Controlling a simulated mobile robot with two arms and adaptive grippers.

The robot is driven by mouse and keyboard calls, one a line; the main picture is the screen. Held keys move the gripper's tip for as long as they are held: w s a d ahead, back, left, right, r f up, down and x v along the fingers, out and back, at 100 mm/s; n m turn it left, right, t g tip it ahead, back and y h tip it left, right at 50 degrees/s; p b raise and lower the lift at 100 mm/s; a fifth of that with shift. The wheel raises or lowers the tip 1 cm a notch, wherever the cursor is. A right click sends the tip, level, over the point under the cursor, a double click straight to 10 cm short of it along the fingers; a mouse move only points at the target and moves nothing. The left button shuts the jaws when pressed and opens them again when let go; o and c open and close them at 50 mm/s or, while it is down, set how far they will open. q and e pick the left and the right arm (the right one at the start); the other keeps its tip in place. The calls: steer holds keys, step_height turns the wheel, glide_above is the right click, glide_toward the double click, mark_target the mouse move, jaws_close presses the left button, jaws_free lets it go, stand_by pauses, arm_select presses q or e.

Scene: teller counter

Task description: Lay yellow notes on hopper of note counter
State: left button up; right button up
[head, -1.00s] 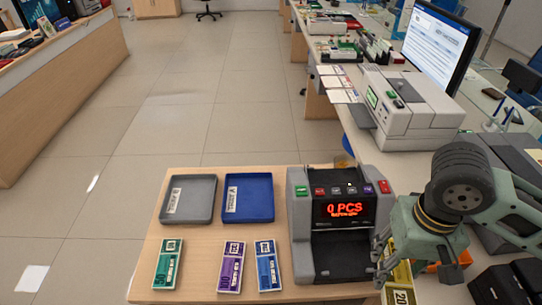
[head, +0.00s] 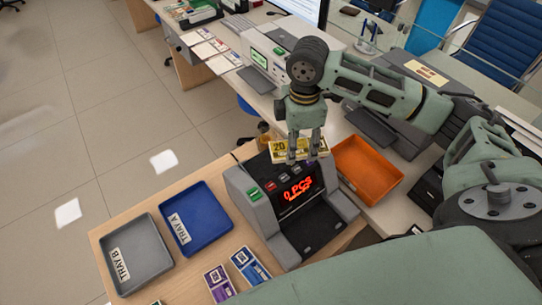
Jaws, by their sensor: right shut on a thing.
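The yellow notes (head: 280,153), a bundle marked 20, are held in my right gripper (head: 304,150). The gripper comes down from above and its fingers are shut on the bundle. The bundle is at the top rear of the note counter (head: 246,197), and I cannot tell whether it touches the machine. The note counter is grey and black with a red display (head: 298,188) reading 0 PCS. The hopper is partly hidden behind the bundle and fingers. My left gripper is not in view.
Blue tray A (head: 196,217) and grey tray B (head: 136,255) lie left of the counter. Purple notes (head: 218,284) and blue notes (head: 250,266) lie in front. An orange tray (head: 367,170) is close on the right. A printer (head: 262,62) stands behind.

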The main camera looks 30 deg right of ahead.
steer(key=d+n+p, duration=0.1)
steer(key=d+n, duration=0.1)
steer(key=w+d+n, duration=0.1)
steer(key=d+n, duration=0.1)
steer(key=d, duration=0.1)
steer(key=shift+w+n+p, duration=0.2)
steer(key=shift+n+p, duration=0.1)
steer(key=shift+p, duration=0.1)
steer(key=shift+d, duration=0.2)
steer(key=p, duration=0.4)
glide_above(269, 164)
steer(key=shift+n, duration=0.3)
step_height(269, 164, down, 7)
steer(key=shift+d+r, duration=0.1)
step_height(269, 164, down, 4)
steer(key=shift+r+p, duration=0.1)
steer(key=shift+p, duration=0.7)
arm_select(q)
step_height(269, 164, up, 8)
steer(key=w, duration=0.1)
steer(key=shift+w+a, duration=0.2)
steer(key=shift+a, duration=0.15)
arm_select(e)
steer(key=shift+f, duration=0.25)
steer(key=shift+f, duration=0.2)
steer(key=o, duration=1.3)
steer(key=shift+c, duration=0.2)
steer(key=shift+r, duration=0.1)
